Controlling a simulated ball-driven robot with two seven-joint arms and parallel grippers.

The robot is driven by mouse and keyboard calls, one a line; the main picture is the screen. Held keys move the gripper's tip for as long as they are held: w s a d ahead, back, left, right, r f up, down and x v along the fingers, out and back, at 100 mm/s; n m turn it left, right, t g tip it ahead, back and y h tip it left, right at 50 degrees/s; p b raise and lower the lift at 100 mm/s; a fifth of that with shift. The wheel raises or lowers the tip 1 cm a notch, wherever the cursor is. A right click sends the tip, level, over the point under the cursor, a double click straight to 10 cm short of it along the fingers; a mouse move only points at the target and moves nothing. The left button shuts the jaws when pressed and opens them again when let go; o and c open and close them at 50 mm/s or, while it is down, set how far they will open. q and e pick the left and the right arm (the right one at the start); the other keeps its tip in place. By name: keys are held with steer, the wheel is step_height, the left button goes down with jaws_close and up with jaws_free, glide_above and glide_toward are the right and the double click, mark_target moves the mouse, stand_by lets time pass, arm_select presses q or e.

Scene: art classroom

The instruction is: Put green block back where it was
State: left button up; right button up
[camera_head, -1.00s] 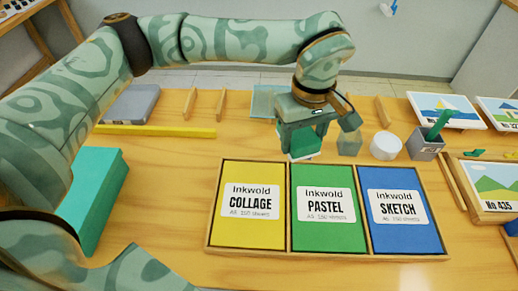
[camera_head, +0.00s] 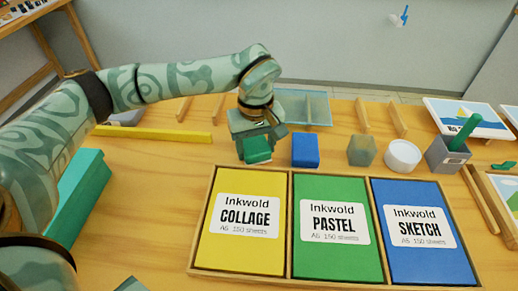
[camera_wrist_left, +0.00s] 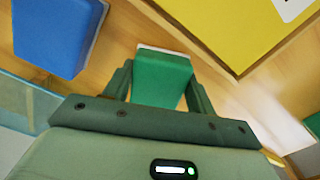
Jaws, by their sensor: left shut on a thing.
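The green block (camera_head: 257,149) is between the fingers of my left gripper (camera_head: 256,152), behind the yellow pad in the head view. My left gripper is shut on it; in the left wrist view the green block (camera_wrist_left: 162,78) sits between both fingers. Whether it touches the table is hard to tell. A blue block (camera_head: 305,150) stands on the table just right of the gripper; it also shows in the left wrist view (camera_wrist_left: 58,32). My right gripper is not in view.
A wooden tray (camera_head: 288,279) holds yellow, green and blue paper pads in front. A grey-green faceted block (camera_head: 362,150), a white round pot (camera_head: 403,155) and a grey holder (camera_head: 447,157) stand to the right. A yellow bar (camera_head: 150,134) lies left. A translucent panel (camera_head: 303,107) is behind.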

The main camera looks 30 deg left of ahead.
mark_target(257, 146)
arm_select(q)
steer(key=shift+w+f, duration=0.1)
steer(key=shift+f, duration=0.15)
steer(key=shift+r, duration=0.2)
steer(key=o, duration=1)
steer(key=shift+f, duration=0.15)
steer(key=shift+o, duration=0.2)
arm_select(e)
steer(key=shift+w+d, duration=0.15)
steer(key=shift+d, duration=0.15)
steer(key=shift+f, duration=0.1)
arm_select(q)
step_height(257, 146, up, 5)
steer(key=p, duration=0.2)
steer(key=shift+p, duration=0.4)
step_height(257, 146, up, 7)
steer(key=p, duration=0.3)
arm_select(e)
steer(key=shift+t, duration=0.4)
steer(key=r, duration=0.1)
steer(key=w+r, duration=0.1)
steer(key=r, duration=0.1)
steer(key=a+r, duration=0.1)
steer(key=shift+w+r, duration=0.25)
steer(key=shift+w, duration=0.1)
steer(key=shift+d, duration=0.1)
